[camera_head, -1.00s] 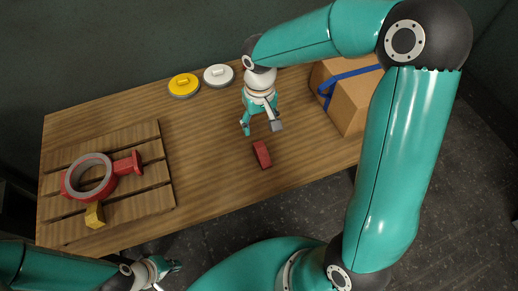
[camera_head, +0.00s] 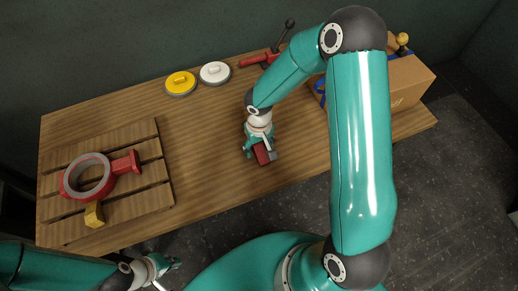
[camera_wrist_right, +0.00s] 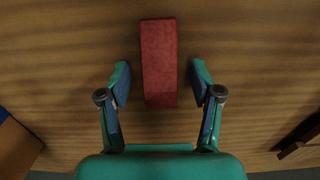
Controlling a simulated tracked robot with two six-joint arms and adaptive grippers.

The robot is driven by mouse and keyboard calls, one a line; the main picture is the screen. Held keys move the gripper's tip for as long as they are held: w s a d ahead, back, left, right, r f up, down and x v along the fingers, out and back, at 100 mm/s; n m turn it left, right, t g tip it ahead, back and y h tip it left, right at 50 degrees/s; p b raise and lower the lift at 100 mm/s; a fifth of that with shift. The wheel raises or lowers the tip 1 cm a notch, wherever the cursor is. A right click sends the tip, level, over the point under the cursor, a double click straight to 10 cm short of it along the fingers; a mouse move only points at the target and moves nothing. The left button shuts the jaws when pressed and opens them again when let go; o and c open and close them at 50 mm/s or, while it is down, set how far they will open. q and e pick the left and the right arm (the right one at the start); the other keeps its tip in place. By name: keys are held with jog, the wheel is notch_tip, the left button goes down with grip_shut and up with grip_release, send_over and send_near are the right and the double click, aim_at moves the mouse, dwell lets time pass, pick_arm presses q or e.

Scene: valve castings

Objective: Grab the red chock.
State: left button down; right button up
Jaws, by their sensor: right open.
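The red chock (camera_head: 264,153) lies on the wooden table at its front middle. In the right wrist view the chock (camera_wrist_right: 159,62) is a long red block between the two fingers, with a gap on each side. My right gripper (camera_head: 262,154) is open and right over the chock; its fingers also show in the right wrist view (camera_wrist_right: 160,85). My left gripper (camera_head: 168,270) is at the bottom left in the head view, off the table's front edge, far from the chock. It holds nothing that I can see.
Yellow (camera_head: 180,83) and white (camera_head: 214,73) lids lie at the back. A cardboard box (camera_head: 405,85) stands right, near a red lever tool (camera_head: 254,60).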

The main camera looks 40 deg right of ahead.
jog(key=shift+f, duration=0.4)
jog(key=shift+c, duration=0.3)
grip_shut()
jog(key=shift+r, duration=0.1)
